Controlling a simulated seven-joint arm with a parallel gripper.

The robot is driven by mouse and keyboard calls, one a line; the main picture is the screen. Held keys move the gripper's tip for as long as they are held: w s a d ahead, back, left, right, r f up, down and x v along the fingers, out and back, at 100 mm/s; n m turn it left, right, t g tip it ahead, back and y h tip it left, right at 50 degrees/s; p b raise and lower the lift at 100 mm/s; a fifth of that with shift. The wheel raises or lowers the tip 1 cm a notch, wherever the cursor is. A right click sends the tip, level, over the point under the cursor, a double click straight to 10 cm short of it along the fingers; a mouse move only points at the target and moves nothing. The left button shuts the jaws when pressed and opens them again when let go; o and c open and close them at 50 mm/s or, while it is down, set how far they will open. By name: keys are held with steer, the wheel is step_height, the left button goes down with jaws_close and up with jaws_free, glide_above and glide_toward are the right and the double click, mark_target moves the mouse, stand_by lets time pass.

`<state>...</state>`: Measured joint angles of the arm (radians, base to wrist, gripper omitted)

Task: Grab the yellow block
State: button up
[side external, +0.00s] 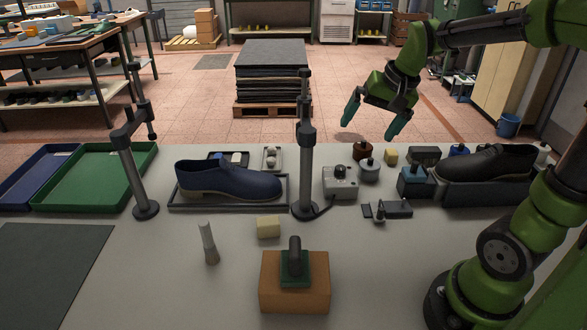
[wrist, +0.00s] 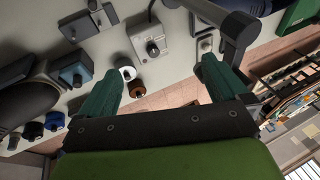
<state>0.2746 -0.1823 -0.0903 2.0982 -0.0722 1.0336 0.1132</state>
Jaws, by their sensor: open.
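A pale yellow block (side external: 268,227) lies on the grey table near the front centre in the side view, behind a brown box. A smaller yellow block (side external: 391,156) stands at the back of the table, right of some small jars. I cannot make out either block for sure in the wrist view. My gripper (side external: 375,118) is open and empty, high above the back edge of the table. Its two green fingers also show spread apart in the wrist view (wrist: 158,68), with nothing between them.
A black post (side external: 305,165) stands mid-table, with another post (side external: 138,170) further left. A blue shoe (side external: 228,181) lies between them. A brown box (side external: 295,297) with a green-based tool is in front. A black shoe (side external: 487,162) and jars (side external: 369,170) crowd the back right.

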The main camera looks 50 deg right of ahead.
steer(key=s+a+n+t+y, duration=0.1)
steer(key=s+a+n+t, duration=0.1)
steer(key=s+a+n, duration=0.3)
steer(key=s+a, duration=0.3)
steer(key=a, duration=0.3)
steer(key=shift+s, duration=0.2)
steer(key=shift+s+a+r+n+t+y, duration=0.3)
steer(key=shift+s+a+r+t, duration=0.15)
steer(key=shift+a+r, duration=0.15)
steer(key=shift+c, duration=1)
steer(key=shift+a, duration=0.15)
steer(key=c, duration=0.4)
steer(key=shift+c, duration=0.2)
